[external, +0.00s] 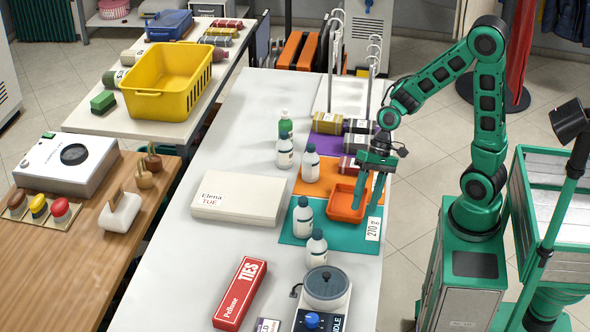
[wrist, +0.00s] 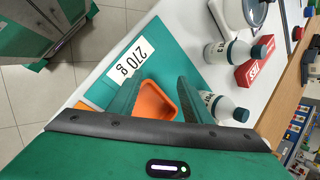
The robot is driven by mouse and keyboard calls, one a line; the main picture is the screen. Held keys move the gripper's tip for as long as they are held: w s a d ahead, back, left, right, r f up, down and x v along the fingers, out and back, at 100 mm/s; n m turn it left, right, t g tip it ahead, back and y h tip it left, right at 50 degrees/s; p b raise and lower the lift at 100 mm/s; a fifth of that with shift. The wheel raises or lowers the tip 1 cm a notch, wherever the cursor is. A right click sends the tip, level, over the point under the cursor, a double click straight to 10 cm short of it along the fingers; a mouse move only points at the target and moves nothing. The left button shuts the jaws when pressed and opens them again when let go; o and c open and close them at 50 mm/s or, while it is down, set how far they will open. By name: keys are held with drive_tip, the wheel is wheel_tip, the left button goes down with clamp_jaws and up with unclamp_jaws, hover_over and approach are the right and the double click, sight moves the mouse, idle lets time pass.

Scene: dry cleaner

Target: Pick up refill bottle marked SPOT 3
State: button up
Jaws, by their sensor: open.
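Several white refill bottles with dark caps stand upright on the white table in the external view: one on the orange mat (external: 311,165), one on the teal mat (external: 303,219), one at its front edge (external: 317,250), and one at the left near the back (external: 284,152). Their markings are too small to read, so I cannot tell which is SPOT 3. My gripper (external: 369,205) is open and empty above the orange tray's right side. In the wrist view, the tray shows between the fingers (wrist: 160,82); two bottles, upper (wrist: 221,52) and lower (wrist: 222,108), stand right of them.
The orange tray (external: 346,213) and 270 g card (external: 373,229) are near the table's right edge. A green bottle (external: 286,124), rolled bundles (external: 328,123), a TUE box (external: 240,200), a red TIES box (external: 241,293) and a scale-like device (external: 323,300) surround the bottles.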

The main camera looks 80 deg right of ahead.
drive_tip(key=w+a+r+m+t+y, duration=0.1)
drive_tip(key=w+a+r+m+y, duration=0.15)
drive_tip(key=a, duration=0.35)
drive_tip(key=w+a+r+m+t+y, duration=0.1)
drive_tip(key=w+a+r+m+y, duration=0.15)
drive_tip(key=a+y, duration=0.2)
drive_tip(key=w+a+r+m+t+y, duration=0.2)
drive_tip(key=w+r+m+t+y, duration=0.2)
drive_tip(key=r+m, duration=0.4)
approach(315, 237)
drive_tip(key=x, duration=1.2)
drive_tip(key=shift+w+a+f, duration=0.15)
drive_tip(key=shift+w+f, duration=0.05)
drive_tip(key=shift+f, duration=0.05)
clamp_jaws()
